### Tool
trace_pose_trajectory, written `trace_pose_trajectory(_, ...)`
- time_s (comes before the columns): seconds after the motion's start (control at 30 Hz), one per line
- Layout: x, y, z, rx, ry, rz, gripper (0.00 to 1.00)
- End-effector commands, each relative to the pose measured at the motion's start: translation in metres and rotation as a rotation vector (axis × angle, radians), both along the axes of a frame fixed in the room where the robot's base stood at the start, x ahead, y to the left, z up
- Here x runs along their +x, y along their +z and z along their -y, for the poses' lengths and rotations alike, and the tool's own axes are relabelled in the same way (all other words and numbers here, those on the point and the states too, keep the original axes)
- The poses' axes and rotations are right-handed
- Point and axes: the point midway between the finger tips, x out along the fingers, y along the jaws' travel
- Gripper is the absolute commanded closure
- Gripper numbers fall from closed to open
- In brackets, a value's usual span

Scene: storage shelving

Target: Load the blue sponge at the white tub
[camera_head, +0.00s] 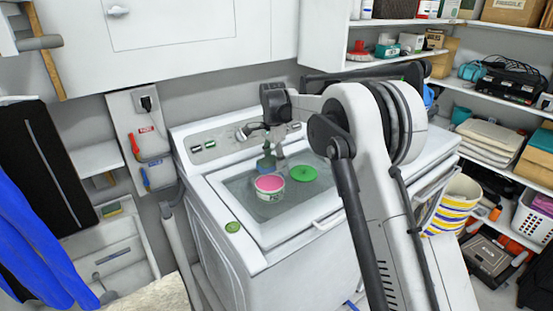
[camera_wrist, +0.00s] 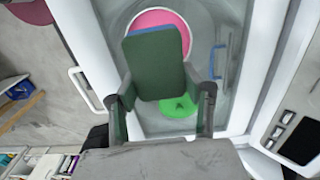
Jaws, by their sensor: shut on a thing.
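The sponge is blue with a dark green face. My gripper (camera_wrist: 168,92) is shut on it, with a finger on each side. In the wrist view the sponge (camera_wrist: 158,68) shows mostly its green face with a thin blue edge. In the head view the sponge (camera_head: 266,163) hangs from my gripper (camera_head: 272,155) just behind the white tub's rim in the picture. The white tub (camera_head: 270,195) has a pink inside and stands on the washer's glass lid. In the wrist view the sponge hides part of the tub (camera_wrist: 160,18).
A green disc (camera_head: 304,173) lies right of the tub on the washer (camera_head: 225,195). Loaded shelves (camera_head: 490,95) stand at right. A wall cabinet (camera_head: 190,25) hangs behind.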

Motion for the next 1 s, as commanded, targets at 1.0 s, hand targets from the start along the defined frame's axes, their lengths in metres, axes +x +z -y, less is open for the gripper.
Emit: trace_pose_trajectory(1.0,0.0,-0.059,0.0,0.0,0.0,0.0,0.78)
